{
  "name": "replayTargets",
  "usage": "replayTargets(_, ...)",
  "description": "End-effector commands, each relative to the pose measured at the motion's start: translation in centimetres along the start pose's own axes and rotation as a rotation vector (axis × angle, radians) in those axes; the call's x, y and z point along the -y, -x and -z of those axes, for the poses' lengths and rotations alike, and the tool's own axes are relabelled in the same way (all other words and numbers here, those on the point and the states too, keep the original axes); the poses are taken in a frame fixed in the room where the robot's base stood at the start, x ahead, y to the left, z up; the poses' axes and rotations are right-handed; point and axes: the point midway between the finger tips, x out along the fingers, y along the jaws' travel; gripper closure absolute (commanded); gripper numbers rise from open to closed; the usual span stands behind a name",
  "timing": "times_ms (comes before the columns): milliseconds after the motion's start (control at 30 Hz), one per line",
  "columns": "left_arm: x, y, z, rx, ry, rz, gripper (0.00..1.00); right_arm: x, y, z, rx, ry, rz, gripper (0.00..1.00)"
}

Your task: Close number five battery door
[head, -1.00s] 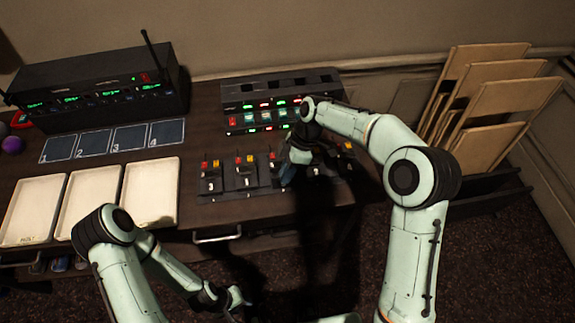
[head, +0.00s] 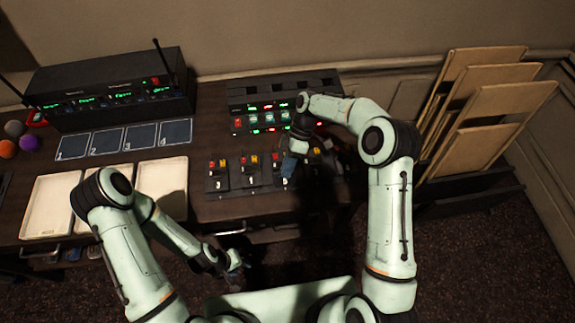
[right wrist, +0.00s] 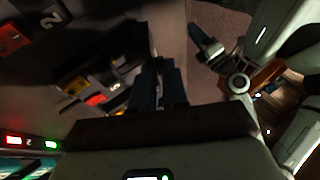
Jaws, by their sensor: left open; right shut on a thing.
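Several black battery units with red and yellow parts and white number labels stand in a row at the desk's front; the left one (head: 218,177) reads 3. The unit beside it (head: 249,175) has a number too small to read surely. I cannot make out which door is number five. My right gripper (head: 289,166) is low at the row, right of these units, and hides part of it. In the right wrist view its dark fingers (right wrist: 172,82) are shut, but what they grip is hidden. My left gripper (head: 236,266) is open and empty, in front of the desk edge.
A black rack with lit red and green buttons (head: 262,120) stands behind the units. White trays (head: 162,185) and numbered pads (head: 140,136) lie to the left, below a receiver box with antennas (head: 110,95). Wooden boards (head: 480,110) lean at the right.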

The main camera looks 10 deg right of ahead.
Motion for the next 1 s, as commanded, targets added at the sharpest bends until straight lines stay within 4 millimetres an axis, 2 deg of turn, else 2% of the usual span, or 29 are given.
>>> replayTargets(33,0.0,0.0,0.0,0.000,0.000,0.000,0.57,0.0,0.0,0.0,0.000,0.000,0.000,1.00)
replayTargets(100,0.0,0.0,0.0,0.000,0.000,0.000,0.57,0.0,0.0,0.0,0.000,0.000,0.000,0.70)
replayTargets(133,0.0,0.0,0.0,0.000,0.000,0.000,0.57,0.0,0.0,0.0,0.000,0.000,-0.001,0.63)
replayTargets(433,0.0,0.0,0.0,0.000,0.000,0.000,0.57,0.0,0.1,0.0,0.000,0.001,-0.001,0.63)
replayTargets(567,0.0,0.0,0.0,0.000,0.000,0.000,0.57,-0.1,1.1,0.0,-0.001,0.001,-0.004,0.63)
replayTargets(667,0.0,-0.1,-0.1,0.001,0.000,0.000,0.57,-0.1,2.8,0.0,-0.001,0.001,-0.006,0.63)
replayTargets(900,0.0,0.0,0.0,-0.001,0.000,0.000,0.57,-0.1,8.5,0.1,-0.001,0.000,-0.006,0.63)
replayTargets(1000,0.0,0.0,0.0,-0.001,0.000,0.000,0.57,-0.1,10.2,0.1,-0.001,0.000,-0.005,0.63)
